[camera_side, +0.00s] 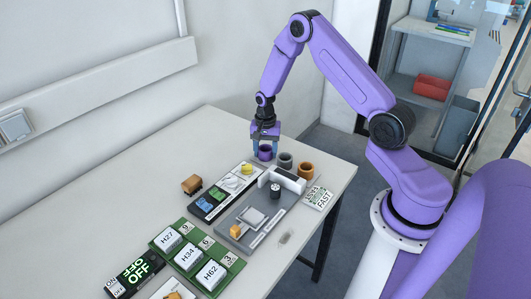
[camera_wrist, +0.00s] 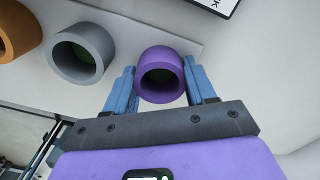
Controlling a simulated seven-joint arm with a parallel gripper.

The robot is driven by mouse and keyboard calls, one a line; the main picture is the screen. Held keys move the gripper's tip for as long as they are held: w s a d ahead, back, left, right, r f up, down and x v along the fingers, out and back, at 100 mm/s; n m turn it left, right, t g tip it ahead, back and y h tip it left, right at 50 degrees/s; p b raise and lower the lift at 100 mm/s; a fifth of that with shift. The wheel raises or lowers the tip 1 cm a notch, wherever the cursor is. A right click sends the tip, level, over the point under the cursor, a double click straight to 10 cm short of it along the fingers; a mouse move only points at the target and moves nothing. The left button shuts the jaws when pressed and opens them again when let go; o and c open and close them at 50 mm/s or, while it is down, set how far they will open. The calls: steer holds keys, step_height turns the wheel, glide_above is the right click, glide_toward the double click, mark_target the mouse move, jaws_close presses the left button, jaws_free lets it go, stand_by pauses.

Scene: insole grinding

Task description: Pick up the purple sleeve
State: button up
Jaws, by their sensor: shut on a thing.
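The purple sleeve (camera_side: 265,153) is a short hollow ring at the far end of the table in the side view. In the wrist view the purple sleeve (camera_wrist: 160,72) sits between the two blue fingers, its opening facing the camera. My gripper (camera_side: 265,148) points down, with its fingers on either side of the sleeve. In the wrist view my gripper (camera_wrist: 161,88) is shut on the sleeve's outer sides. I cannot tell whether the sleeve's bottom still touches the surface under it.
A grey sleeve (camera_side: 285,160) stands close beside the purple one, and an orange sleeve (camera_side: 306,169) beyond it. The table's left side (camera_side: 110,180) is clear.

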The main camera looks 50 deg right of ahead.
steer(key=shift+r, duration=0.45)
step_height(320, 180, up, 2)
steer(key=shift+r, duration=0.1)
steer(key=s+a+r, duration=0.2)
steer(key=s+r, duration=0.3)
steer(key=r, duration=0.1)
steer(key=n, duration=0.6)
glide_toward(276, 187)
steer(key=shift+w+f, duration=0.1)
steer(key=shift+f, duration=2.75)
steer(key=shift+f, duration=2.4)
